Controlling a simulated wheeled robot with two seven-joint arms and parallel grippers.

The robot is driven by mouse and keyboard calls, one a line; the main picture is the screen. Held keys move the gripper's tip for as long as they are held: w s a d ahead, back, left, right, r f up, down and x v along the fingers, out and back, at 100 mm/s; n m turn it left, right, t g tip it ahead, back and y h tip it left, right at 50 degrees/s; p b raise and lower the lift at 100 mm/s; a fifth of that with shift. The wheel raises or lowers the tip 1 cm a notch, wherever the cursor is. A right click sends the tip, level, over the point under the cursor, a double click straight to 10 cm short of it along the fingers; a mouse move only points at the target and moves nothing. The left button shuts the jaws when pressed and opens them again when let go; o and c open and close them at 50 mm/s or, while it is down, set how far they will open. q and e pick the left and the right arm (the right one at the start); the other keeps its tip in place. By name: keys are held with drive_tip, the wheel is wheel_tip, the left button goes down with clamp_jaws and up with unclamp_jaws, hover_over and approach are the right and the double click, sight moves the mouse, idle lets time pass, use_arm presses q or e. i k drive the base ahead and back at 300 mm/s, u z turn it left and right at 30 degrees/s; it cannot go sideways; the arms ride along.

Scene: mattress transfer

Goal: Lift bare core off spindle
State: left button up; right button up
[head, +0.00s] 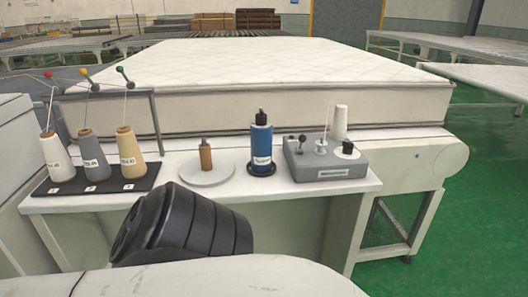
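A bare brown core (206,157) stands upright on a spindle whose dark tip shows above it. The spindle rises from a round white base plate (208,178) on the white table. No gripper touches the core. Neither of my grippers is in view. A black ribbed part, probably of my own arm, covers the table's front edge below the plate.
Left of the core, white, grey and tan thread cones (127,149) stand on a black rack (92,188). Right are a blue spool (261,144) and a grey winder box (327,165). A large mattress (262,70) lies behind the table (235,195).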

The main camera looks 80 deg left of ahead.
sight(205, 152)
drive_tip(key=i, duration=1.2)
drive_tip(key=u, duration=4)
